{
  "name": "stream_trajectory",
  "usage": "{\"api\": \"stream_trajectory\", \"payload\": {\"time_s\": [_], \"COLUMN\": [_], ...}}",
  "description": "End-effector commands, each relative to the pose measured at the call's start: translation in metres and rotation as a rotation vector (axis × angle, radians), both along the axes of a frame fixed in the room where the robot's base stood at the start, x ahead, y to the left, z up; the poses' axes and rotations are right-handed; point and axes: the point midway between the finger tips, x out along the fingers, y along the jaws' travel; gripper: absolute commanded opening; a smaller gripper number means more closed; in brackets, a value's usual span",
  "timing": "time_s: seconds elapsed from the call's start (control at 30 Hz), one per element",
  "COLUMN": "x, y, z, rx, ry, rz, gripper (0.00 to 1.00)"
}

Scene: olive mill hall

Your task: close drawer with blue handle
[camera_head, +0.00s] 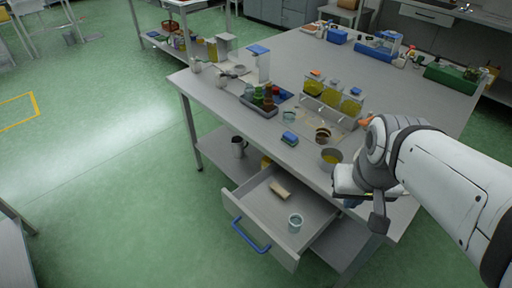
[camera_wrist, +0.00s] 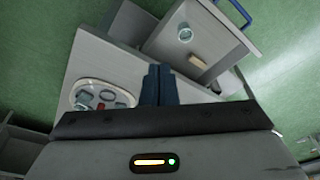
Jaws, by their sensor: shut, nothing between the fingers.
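The drawer (camera_head: 240,208) stands pulled out from under the table, with a blue handle (camera_head: 250,236) on its front. Inside it are a glass cup (camera_head: 295,222) and a tan block (camera_head: 280,189). In the wrist view the drawer (camera_wrist: 239,58) is at the upper right, with its blue handle (camera_wrist: 246,14) at the top edge, the cup (camera_wrist: 185,35) and the block (camera_wrist: 201,60). My gripper (camera_wrist: 159,70) is shut and empty, apart from the drawer. In the head view my wrist hides most of it, above the table's right front edge.
The grey table (camera_head: 393,83) holds jars of yellow oil (camera_head: 331,95), a dark tray with bottles (camera_head: 266,99), a blue sponge (camera_head: 290,138) and a bowl (camera_head: 331,158) near the front edge. A metal pitcher (camera_head: 238,147) stands on the lower shelf. The green floor before the drawer is clear.

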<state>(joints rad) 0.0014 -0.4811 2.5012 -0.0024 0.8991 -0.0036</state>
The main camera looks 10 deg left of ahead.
Motion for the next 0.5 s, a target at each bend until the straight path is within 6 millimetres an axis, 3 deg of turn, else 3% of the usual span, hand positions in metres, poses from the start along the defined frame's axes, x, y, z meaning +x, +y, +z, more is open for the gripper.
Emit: {"api": "stream_trajectory", "payload": {"time_s": [0.17,0.27,0.37,0.5], "x": [0.003,0.008,0.017,0.031], "y": [0.005,0.017,0.035,0.069], "z": [-0.008,-0.025,-0.05,-0.088], "rx": [-0.029,-0.102,-0.215,-0.4], "ry": [0.021,0.068,0.142,0.274], "rz": [0.092,0.323,0.682,1.292], "gripper": [0.0,0.0,0.0,0.0]}}
